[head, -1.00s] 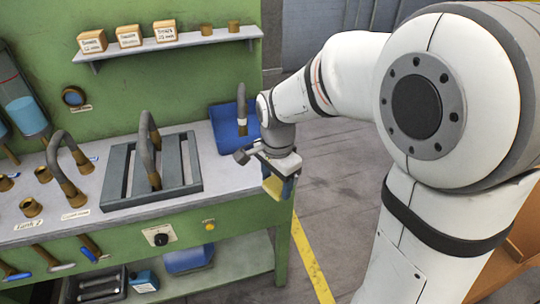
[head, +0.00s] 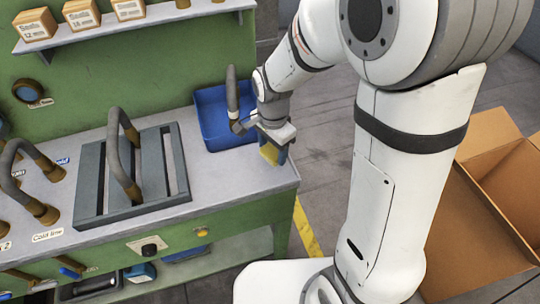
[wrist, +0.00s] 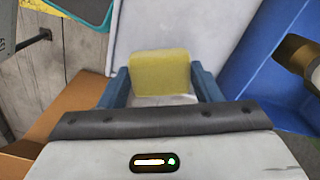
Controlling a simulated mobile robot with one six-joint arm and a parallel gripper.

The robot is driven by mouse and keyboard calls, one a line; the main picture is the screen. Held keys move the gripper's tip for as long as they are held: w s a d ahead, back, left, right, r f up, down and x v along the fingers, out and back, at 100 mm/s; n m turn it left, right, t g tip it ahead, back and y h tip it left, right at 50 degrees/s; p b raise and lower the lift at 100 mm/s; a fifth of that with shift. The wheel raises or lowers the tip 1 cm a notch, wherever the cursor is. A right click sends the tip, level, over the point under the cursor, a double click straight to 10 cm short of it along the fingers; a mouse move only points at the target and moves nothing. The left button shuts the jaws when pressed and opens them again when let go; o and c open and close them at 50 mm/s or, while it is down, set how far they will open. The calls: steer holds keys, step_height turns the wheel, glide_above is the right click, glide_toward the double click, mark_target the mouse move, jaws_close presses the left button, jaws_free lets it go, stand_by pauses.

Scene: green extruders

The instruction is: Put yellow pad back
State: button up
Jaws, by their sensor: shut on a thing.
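My gripper (head: 272,151) is at the right end of the workbench in the head view. It is shut on the yellow pad (head: 269,154), just above or at the grey bench top; I cannot tell whether the pad touches it. In the wrist view the yellow pad (wrist: 160,72) sits between the two blue fingers of my gripper (wrist: 168,92). A blue tray (head: 213,126) lies on the bench just left of and behind my gripper. The tray also shows at the right of the wrist view (wrist: 262,55).
A grey slatted rack (head: 91,185) with a curved hose (head: 112,140) stands left on the bench (head: 225,180). Another hose (head: 232,95) rises by the tray. A shelf (head: 150,22) with small boxes is above. An open cardboard box (head: 465,215) is at right.

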mark_target(272, 159)
steer(key=shift+f, duration=2.1)
steer(key=shift+s+f, duration=0.1)
steer(key=o, duration=0.5)
steer(key=shift+f, duration=0.1)
steer(key=o, duration=0.4)
steer(key=shift+o, duration=0.2)
